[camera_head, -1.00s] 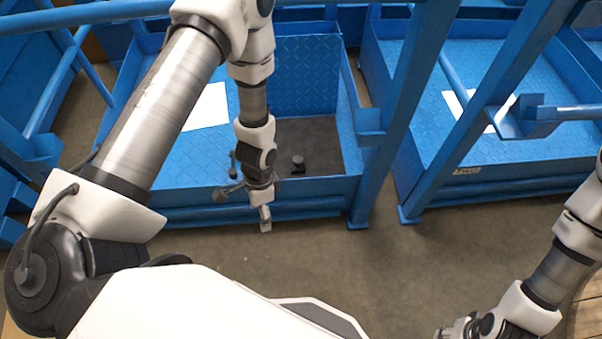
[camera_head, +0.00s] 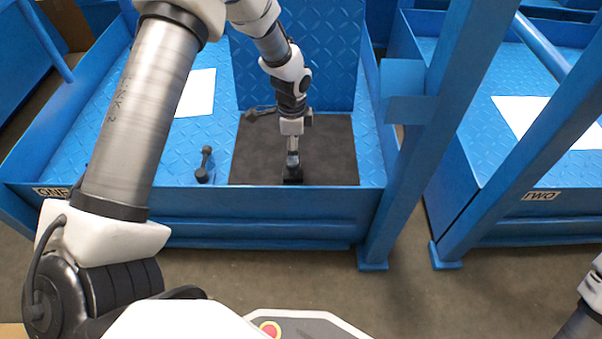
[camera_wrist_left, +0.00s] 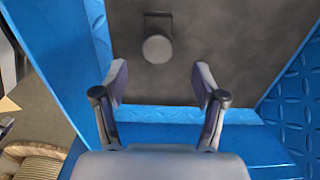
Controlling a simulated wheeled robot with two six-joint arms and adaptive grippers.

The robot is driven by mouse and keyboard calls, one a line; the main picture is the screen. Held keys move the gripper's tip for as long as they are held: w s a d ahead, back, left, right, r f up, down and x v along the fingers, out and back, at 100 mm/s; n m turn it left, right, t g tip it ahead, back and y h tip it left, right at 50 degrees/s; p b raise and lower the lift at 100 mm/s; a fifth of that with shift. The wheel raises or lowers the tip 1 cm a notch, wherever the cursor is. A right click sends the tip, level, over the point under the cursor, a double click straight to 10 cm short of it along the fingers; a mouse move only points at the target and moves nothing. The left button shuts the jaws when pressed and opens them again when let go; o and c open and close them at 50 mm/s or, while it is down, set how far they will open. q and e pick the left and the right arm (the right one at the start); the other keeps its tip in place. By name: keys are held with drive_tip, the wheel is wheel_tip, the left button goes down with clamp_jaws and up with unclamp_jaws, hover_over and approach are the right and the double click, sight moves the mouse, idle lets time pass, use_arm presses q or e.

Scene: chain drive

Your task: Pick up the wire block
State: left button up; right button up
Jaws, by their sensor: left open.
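A small dark block with a round grey top, which I take to be the wire block (camera_wrist_left: 157,48), lies on a dark mat in a blue bin. In the head view the block (camera_head: 292,177) shows just below my left gripper (camera_head: 293,160), partly covered by it. In the left wrist view my left gripper (camera_wrist_left: 161,80) is open, with nothing between its fingers. The block appears beyond the fingertips, roughly centred between them; the exact gap is hard to judge. My right gripper is out of view; only part of the right arm shows at the lower right.
The blue bin (camera_head: 200,205) has a raised front wall and a side wall right of the dark mat (camera_head: 335,150). A black dumbbell-shaped part (camera_head: 204,165) and a white sheet (camera_head: 196,92) lie to the left. A blue post (camera_head: 410,140) stands close on the right.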

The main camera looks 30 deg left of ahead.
sight(293, 170)
use_arm(q)
wheel_tip(293, 170, down, 7)
drive_tip(key=b, duration=0.5)
drive_tip(key=shift+s+f, duration=0.15)
drive_tip(key=shift+r, duration=0.2)
clamp_jaws()
